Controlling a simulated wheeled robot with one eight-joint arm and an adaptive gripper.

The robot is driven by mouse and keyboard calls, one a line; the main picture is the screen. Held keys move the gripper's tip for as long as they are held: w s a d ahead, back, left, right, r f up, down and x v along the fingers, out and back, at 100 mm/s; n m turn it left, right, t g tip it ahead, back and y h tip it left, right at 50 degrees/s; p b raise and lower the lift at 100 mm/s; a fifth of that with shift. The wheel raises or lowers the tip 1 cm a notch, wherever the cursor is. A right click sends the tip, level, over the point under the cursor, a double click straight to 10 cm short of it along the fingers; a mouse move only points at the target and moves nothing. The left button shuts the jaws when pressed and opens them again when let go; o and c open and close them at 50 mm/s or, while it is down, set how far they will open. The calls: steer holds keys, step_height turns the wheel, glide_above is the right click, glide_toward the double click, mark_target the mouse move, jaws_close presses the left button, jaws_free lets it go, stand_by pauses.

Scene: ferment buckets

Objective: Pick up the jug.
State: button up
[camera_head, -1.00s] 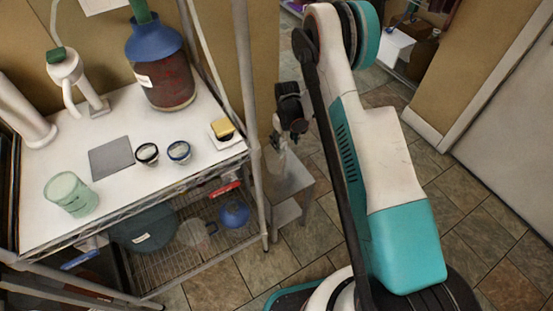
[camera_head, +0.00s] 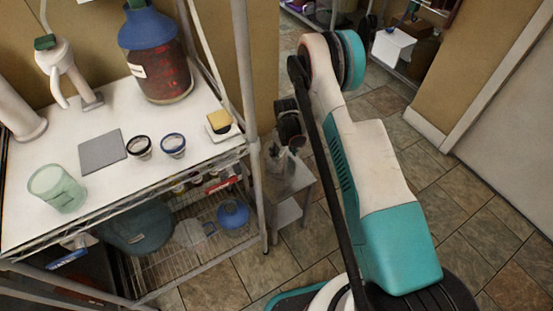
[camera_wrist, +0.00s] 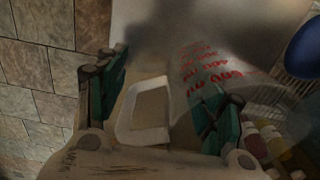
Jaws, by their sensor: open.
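The jug (camera_wrist: 210,75) is clear with red printed markings, seen close up in the wrist view. Its pale loop handle (camera_wrist: 145,112) shows between my two fingers. My gripper (camera_wrist: 162,103) is open, with one dark green finger on each side of the handle, and I see no closed grip. In the head view my gripper is partly hidden behind my arm, above the small grey stool (camera_head: 288,206). A faint clear shape there seems to be the jug; whether it touches the stool is hard to tell.
The wire shelf (camera_head: 170,262) stands left of the stool, holding a blue funnel (camera_head: 232,214) and a translucent container (camera_head: 191,236). Small bottles (camera_wrist: 272,140) on it show close to my right finger. The white shelf top (camera_head: 110,200) is above. Tiled floor lies open at right.

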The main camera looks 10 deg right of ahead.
jaws_close()
steer(key=shift+r, duration=0.15)
stand_by(0.4)
step_height(320, 180, up, 20)
steer(key=p, duration=0.7)
